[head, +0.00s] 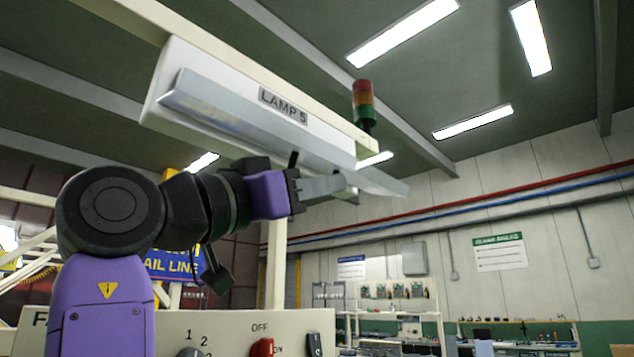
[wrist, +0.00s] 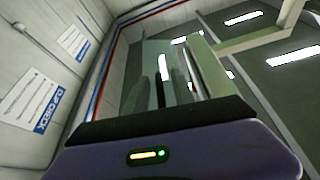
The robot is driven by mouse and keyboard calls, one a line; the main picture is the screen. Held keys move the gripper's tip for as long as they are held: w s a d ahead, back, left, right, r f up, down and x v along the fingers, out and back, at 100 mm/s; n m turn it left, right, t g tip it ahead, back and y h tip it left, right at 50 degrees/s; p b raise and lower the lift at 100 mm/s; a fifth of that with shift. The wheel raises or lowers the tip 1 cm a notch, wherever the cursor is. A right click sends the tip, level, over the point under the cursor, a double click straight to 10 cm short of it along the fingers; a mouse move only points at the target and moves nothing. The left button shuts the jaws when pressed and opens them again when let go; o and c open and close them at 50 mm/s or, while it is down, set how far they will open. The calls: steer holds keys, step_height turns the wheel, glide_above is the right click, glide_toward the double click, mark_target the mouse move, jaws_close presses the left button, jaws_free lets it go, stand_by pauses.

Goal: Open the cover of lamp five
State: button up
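Lamp five is a long white housing (head: 225,75) with a "LAMP 5" label (head: 283,105), mounted overhead on a cream beam. Its pale, see-through cover (head: 250,128) runs along the front and lower side, and its right end sticks out past the housing. In the wrist view the cover (wrist: 204,72) is a glassy panel straight ahead. My gripper (head: 340,185) is raised just below the right part of the cover, with its grey fingers close to the cover's lower edge. I cannot tell whether they touch it. The finger gap (wrist: 160,92) is unclear among reflections.
A red, orange and green signal light (head: 364,105) stands behind the lamp's right end. A control panel (head: 190,322) with knobs and a red switch is below my arm. Open air lies to the right, before the far wall and benches.

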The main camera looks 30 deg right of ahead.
jaws_close()
steer(key=shift+a, duration=0.1)
stand_by(1.2)
